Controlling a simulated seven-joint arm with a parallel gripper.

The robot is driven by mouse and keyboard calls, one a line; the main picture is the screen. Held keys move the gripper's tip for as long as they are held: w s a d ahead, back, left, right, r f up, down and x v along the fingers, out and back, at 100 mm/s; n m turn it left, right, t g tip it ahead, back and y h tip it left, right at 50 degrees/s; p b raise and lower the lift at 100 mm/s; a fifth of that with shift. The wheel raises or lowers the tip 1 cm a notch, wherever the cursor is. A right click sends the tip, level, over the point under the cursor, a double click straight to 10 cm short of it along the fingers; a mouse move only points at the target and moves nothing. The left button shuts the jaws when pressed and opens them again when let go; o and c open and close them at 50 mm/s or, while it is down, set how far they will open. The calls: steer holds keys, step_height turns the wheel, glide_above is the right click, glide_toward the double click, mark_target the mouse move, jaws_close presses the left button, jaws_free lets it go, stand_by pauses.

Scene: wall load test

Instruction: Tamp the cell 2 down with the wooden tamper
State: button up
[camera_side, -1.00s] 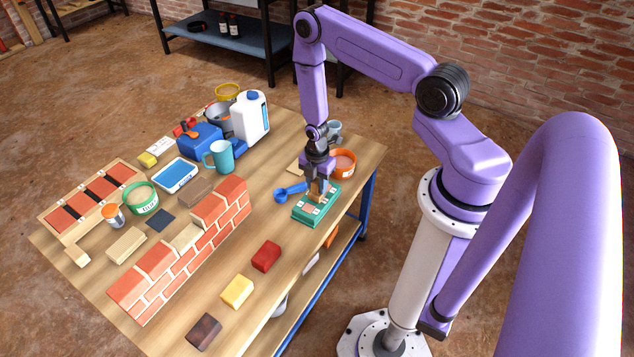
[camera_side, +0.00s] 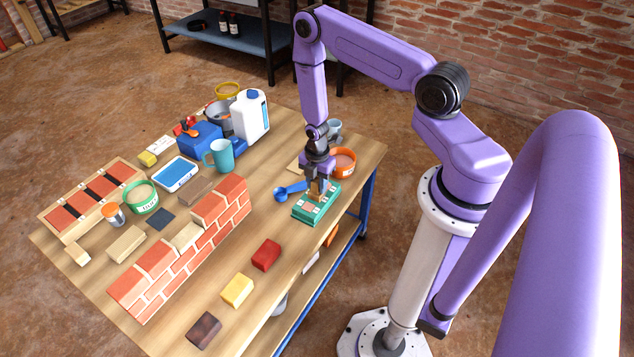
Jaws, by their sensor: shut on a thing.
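The green mould (camera_side: 301,217) with its cells lies near the right edge of the table. A pinkish filled cell shows at its near end. My gripper (camera_side: 317,187) points down over the far part of the mould. It is shut on the wooden tamper (camera_side: 315,193), a small tan piece mostly hidden by the fingers. I cannot tell whether the tamper touches the filling or is just above it. The cell under the tamper is largely hidden, and its number cannot be read.
A blue scoop (camera_side: 290,190) lies close left of the mould. An orange-rimmed bowl (camera_side: 344,163) stands just behind my gripper. A brick wall (camera_side: 185,250) stands to the left. Red (camera_side: 266,255), yellow (camera_side: 237,291) and dark (camera_side: 204,331) blocks line the front edge.

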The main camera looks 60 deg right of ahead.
stand_by(0.3)
steer(key=shift+r, duration=3.45)
